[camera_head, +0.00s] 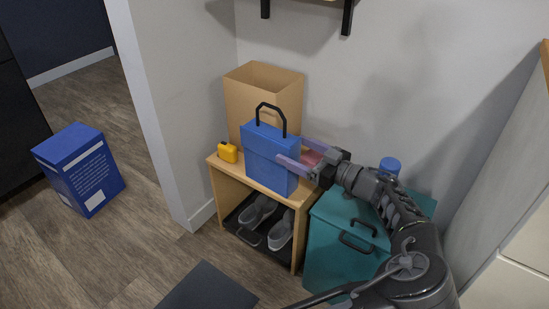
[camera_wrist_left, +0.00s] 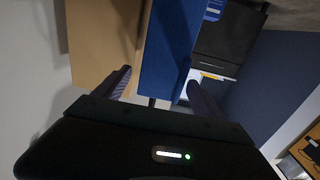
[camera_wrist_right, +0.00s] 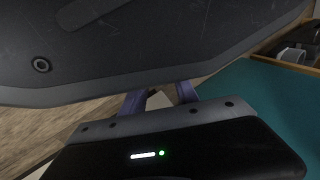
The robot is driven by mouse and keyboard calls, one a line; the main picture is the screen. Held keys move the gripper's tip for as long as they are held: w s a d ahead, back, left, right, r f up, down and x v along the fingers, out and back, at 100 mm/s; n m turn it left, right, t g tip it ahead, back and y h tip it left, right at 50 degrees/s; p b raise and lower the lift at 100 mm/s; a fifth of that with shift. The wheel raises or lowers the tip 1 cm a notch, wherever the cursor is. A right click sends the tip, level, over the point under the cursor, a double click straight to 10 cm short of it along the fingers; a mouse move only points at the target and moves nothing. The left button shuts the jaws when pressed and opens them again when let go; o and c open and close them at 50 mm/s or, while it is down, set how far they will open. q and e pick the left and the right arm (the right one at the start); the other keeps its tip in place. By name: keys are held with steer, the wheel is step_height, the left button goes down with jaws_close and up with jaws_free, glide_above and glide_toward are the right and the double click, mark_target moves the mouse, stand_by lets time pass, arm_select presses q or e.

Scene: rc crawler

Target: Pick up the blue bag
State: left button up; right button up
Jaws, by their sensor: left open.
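The blue bag (camera_head: 265,155), a boxy shape with a black loop handle (camera_head: 270,108), stands upright on a small wooden shelf unit (camera_head: 250,178). My left gripper (camera_head: 291,149) is open at the bag's right side, one finger across its front and the other by its rear edge. In the left wrist view, the blue bag (camera_wrist_left: 168,50) lies between the two spread fingers (camera_wrist_left: 159,80); contact cannot be told. My right gripper (camera_wrist_right: 158,98) shows only in its own wrist view, its fingers partly hidden behind a dark grey surface.
A tall cardboard-coloured box (camera_head: 262,88) stands behind the bag, and a small yellow object (camera_head: 228,152) sits left of it. Grey shoes (camera_head: 258,211) lie below. A teal box (camera_head: 332,258) with a blue-topped item (camera_head: 389,166) stands right. A blue box (camera_head: 82,168) is on the floor.

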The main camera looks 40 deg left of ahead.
mark_target(274, 140)
arm_select(q)
steer(key=shift+a+f+b, duration=0.1)
steer(key=shift+a+b, duration=0.2)
steer(key=shift+a, duration=1)
steer(key=shift+a+b, duration=0.3)
steer(key=shift+b, duration=0.05)
steer(key=a+b, duration=0.2)
steer(key=a, duration=0.2)
steer(key=shift+w+a, duration=0.1)
steer(key=shift+a, duration=0.2)
steer(key=shift+c, duration=0.2)
